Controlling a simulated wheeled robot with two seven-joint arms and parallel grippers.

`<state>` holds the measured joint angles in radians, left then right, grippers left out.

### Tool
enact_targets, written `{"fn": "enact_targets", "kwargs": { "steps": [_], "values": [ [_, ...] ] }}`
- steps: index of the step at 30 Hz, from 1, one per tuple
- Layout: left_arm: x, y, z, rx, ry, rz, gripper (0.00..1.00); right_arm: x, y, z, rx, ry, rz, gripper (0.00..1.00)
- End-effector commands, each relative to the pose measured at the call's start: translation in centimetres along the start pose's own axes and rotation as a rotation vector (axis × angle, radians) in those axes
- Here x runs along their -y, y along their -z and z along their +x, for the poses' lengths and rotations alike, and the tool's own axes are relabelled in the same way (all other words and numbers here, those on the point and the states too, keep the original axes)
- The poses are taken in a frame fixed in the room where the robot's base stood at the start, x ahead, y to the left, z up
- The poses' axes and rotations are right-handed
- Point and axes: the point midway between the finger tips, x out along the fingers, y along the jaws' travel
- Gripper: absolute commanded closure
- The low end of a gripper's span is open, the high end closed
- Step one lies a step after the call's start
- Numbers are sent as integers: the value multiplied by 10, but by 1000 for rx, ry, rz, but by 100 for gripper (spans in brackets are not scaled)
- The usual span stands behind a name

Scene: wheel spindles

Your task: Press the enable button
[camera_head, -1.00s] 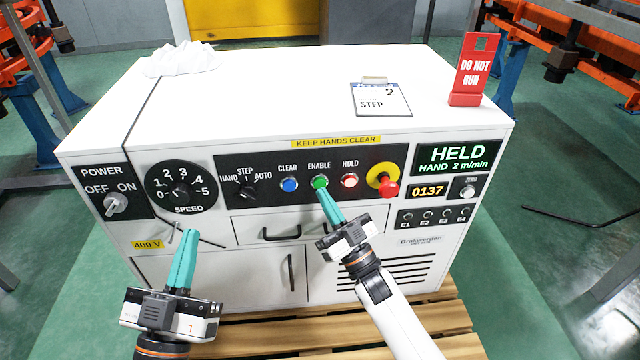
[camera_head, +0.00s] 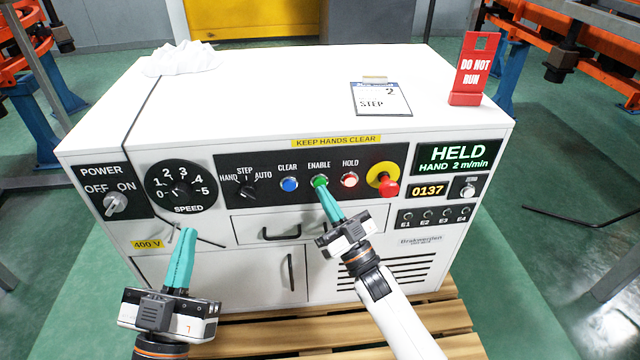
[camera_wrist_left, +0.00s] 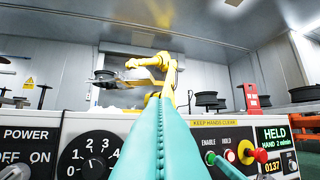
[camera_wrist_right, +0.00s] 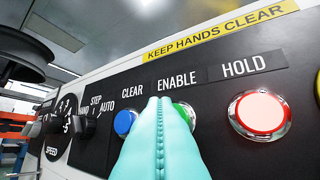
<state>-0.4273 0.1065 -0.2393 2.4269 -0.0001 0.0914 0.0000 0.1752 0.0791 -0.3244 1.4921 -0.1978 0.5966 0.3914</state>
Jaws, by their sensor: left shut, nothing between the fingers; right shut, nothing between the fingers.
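The green ENABLE button (camera_head: 319,182) sits on the black control panel between the blue CLEAR button (camera_head: 289,184) and the lit HOLD button (camera_head: 349,180). My right gripper (camera_head: 324,190) is shut and empty, its teal fingertips at or just in front of the ENABLE button. In the right wrist view the fingers cover much of the green button (camera_wrist_right: 186,112); whether they touch it I cannot tell. My left gripper (camera_head: 189,232) is shut and empty, low in front of the cabinet, below the SPEED dial (camera_head: 181,190). The display (camera_head: 458,156) reads "HELD HAND 2 m/min".
A red and yellow emergency stop (camera_head: 386,184) is right of HOLD. The mode selector (camera_head: 247,190) is left of CLEAR. Drawer handle (camera_head: 282,234) lies below the panel.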

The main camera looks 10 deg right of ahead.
Motion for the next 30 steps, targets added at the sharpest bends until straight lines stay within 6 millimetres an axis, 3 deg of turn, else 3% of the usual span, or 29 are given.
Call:
{"fn": "enact_targets", "kwargs": {
  "steps": [30],
  "values": [
    [2, -10, 0, 69, 4, -4, 100, 4, 4, 6, 0, 0, 0, 100]
  ]
}}
